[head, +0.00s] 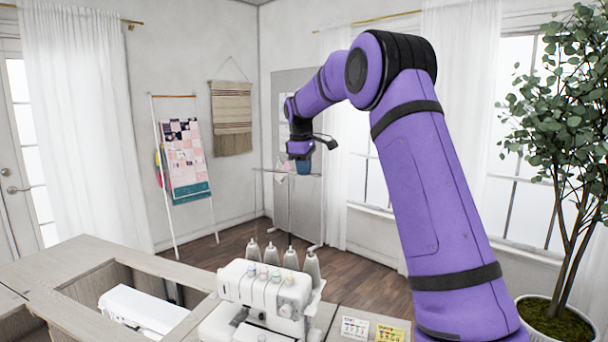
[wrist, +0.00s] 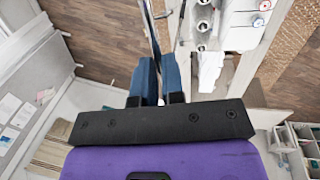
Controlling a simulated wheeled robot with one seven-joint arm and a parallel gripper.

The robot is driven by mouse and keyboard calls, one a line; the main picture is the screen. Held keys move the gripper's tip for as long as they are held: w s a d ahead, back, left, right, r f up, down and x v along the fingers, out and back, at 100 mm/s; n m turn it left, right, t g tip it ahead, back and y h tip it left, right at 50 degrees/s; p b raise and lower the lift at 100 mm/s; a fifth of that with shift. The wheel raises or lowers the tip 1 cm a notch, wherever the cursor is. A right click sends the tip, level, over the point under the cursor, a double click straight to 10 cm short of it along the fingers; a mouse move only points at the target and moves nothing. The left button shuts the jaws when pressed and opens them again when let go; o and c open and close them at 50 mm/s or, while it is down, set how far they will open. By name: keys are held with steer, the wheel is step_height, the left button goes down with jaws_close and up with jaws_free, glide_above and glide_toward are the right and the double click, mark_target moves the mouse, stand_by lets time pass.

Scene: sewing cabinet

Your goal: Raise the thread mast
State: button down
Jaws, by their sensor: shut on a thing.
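The white serger (head: 262,292) stands on the cabinet top, with several pale thread cones (head: 291,258) behind it. The thread mast (head: 289,212) is a thin upright pole rising behind the machine, with a narrow crossbar at its top. My gripper (head: 303,172) is high above the cones, at the crossbar's level. In the wrist view my blue fingers (wrist: 160,70) are shut on the thin mast (wrist: 152,28), which runs between them. The exact contact is small and partly hidden by the fingers. The serger also shows at the top right of the wrist view (wrist: 246,18).
A white machine (head: 143,310) sits in the cabinet's recess at left. Small cards (head: 390,333) lie at the right of the serger. A potted tree (head: 556,322) stands at far right, and a quilt ladder (head: 186,165) leans on the back wall. Air around the gripper looks clear.

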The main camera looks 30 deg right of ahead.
steer(key=shift+r, duration=0.35)
steer(key=c, duration=1.3)
jaws_free()
steer(key=shift+o, duration=0.4)
steer(key=shift+f, duration=0.1)
step_height(320, 180, up, 11)
steer(key=s+a, duration=0.1)
steer(key=shift+s+a+f, duration=0.2)
steer(key=shift+a, duration=0.15)
